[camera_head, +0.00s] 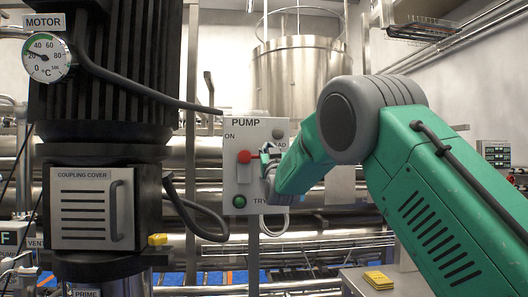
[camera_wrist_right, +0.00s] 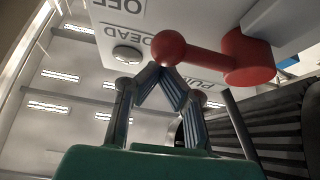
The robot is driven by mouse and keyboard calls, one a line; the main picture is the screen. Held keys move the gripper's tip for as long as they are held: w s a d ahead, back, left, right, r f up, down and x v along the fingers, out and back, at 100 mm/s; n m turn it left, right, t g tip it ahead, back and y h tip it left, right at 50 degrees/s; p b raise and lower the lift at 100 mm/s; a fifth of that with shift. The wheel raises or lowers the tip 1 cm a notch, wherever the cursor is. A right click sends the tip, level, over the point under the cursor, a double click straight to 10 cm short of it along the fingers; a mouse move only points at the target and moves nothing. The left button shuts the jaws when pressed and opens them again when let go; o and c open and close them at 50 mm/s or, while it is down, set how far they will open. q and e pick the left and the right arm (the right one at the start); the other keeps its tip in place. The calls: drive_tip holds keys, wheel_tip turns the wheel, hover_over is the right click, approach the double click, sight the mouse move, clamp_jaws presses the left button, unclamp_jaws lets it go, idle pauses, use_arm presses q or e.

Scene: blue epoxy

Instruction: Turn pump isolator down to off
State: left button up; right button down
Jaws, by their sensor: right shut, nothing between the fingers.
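The pump isolator is a red lever with a ball end (camera_head: 244,157) on a grey-white box marked PUMP (camera_head: 230,200). The ON label sits up and left of it in the head view. In the right wrist view, the panel appears upside down. There the red ball (camera_wrist_right: 168,47) joins by a short arm to a red hub (camera_wrist_right: 250,57), and OFF is printed near the top edge. My right gripper (camera_head: 268,155) is just right of the ball in the head view. In the wrist view its fingertips (camera_wrist_right: 160,70) are together and empty, close by the ball; contact is unclear. My left gripper is out of view.
A dark motor with a coupling cover (camera_head: 92,209) stands at left, with black cables running toward the box. Steel pipes and a tank (camera_head: 298,75) are behind.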

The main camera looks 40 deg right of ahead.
drive_tip(key=shift+s+d+f+b, duration=0.1)
drive_tip(key=shift+d+f+b, duration=0.2)
drive_tip(key=shift+f, duration=0.25)
drive_tip(key=shift+a+f, duration=0.1)
drive_tip(key=shift+a, duration=0.1)
drive_tip(key=r+p, duration=0.1)
drive_tip(key=r, duration=0.1)
drive_tip(key=r+p, duration=0.2)
drive_tip(key=shift+s+d, duration=0.1)
drive_tip(key=shift+d, duration=0.1)
drive_tip(key=b+v, duration=0.1)
drive_tip(key=v, duration=0.9)
drive_tip(key=shift+a+b, duration=0.3)
drive_tip(key=shift+a, duration=0.1)
drive_tip(key=shift+s+a, duration=0.1)
drive_tip(key=shift+a, duration=0.1)
